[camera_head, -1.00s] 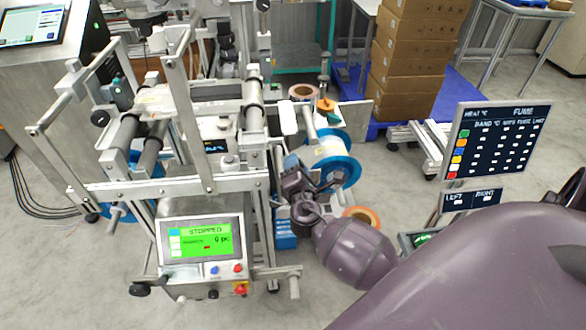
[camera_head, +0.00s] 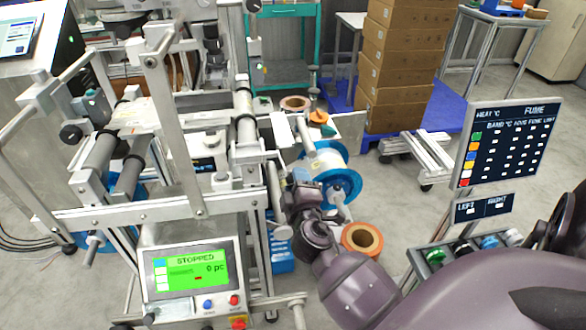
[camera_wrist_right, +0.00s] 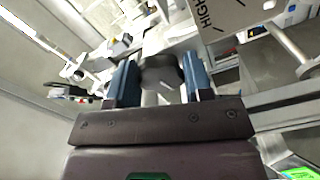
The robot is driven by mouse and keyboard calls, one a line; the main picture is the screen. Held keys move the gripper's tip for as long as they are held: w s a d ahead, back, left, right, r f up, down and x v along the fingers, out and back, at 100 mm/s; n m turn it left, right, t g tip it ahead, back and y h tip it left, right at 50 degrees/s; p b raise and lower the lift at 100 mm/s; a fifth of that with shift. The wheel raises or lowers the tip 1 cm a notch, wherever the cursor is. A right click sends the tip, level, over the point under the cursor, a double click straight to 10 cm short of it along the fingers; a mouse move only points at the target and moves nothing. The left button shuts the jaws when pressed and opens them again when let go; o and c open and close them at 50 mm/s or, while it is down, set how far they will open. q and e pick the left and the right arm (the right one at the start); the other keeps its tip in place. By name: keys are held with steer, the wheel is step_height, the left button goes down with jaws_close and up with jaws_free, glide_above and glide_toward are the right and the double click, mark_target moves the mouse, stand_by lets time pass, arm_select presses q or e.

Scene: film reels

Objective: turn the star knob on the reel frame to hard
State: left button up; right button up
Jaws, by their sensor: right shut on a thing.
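The reel frame (camera_head: 120,216) is a metal machine with rollers, filling the left and middle of the head view. My right gripper (camera_head: 299,178) reaches its right side, beside the blue-flanged reel (camera_head: 343,184). In the right wrist view, the blue fingers of my right gripper (camera_wrist_right: 160,80) are shut on a dark grey knob (camera_wrist_right: 161,70), which sits between them. A pale plate lettered HIGH (camera_wrist_right: 222,14) is close above it. The knob is hidden behind the gripper in the head view, and its pointer setting cannot be read. My left gripper is not in view.
A green display reading STOPPED (camera_head: 186,272) is on the frame's front. An orange-rimmed roll (camera_head: 362,240) is below the reel. A dark sign board (camera_head: 507,143) stands at right. Stacked cartons (camera_head: 398,70) stand on a blue pallet behind. Grey floor is open between them.

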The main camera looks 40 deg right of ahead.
steer(key=shift+f+m, duration=0.2)
steer(key=shift+m, duration=0.5)
arm_select(q)
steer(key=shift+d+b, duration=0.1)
steer(key=shift+b, duration=0.2)
arm_select(e)
steer(key=shift+r+m, duration=0.15)
steer(key=shift+m, duration=0.15)
steer(key=o, duration=0.9)
arm_select(q)
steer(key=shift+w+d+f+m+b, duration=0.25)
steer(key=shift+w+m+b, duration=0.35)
steer(key=shift+b, duration=0.65)
arm_select(e)
steer(key=v, duration=1.1)
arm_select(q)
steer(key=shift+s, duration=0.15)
